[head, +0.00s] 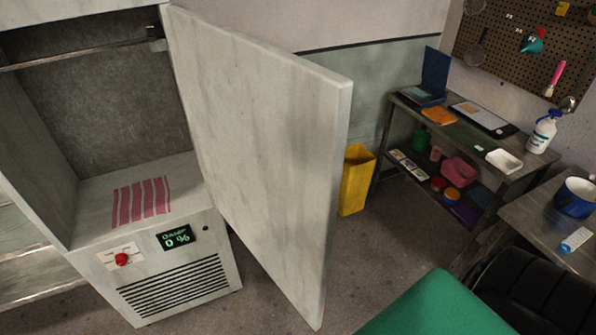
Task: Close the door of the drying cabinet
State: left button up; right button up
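The drying cabinet (90,242) stands at the left of the head view, its grey interior exposed. Its pale door (265,150) is open, hinged on the cabinet's right side and swung out toward me. A pink striped cloth (142,201) lies on the cabinet floor. Below it, the front panel has a red button (122,260) and a green-lit display (176,237) reading "DAMP 0 %". A rail (85,54) crosses the upper interior. Neither of my grippers shows in the view.
A yellow bin (356,180) stands behind the door, near a dark shelf table (455,140) with a spray bottle (543,132). A green surface (440,308) and a black seat (535,290) fill the lower right. Some bare floor (375,245) shows right of the door.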

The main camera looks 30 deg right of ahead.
aim_at(271, 122)
jog(key=l+u, duration=0.1)
jog(key=l, duration=0.3)
jog(key=k+l+u, duration=0.1)
jog(key=l, duration=0.35)
jog(key=k+l+u, duration=0.1)
jog(key=l, duration=0.3)
jog(key=k+l+u, duration=0.1)
jog(key=l, duration=0.3)
jog(key=i+l+u, duration=0.15)
jog(key=l, duration=0.2)
jog(key=i+l+u, duration=0.1)
jog(key=i+l, duration=0.15)
jog(key=l, duration=0.15)
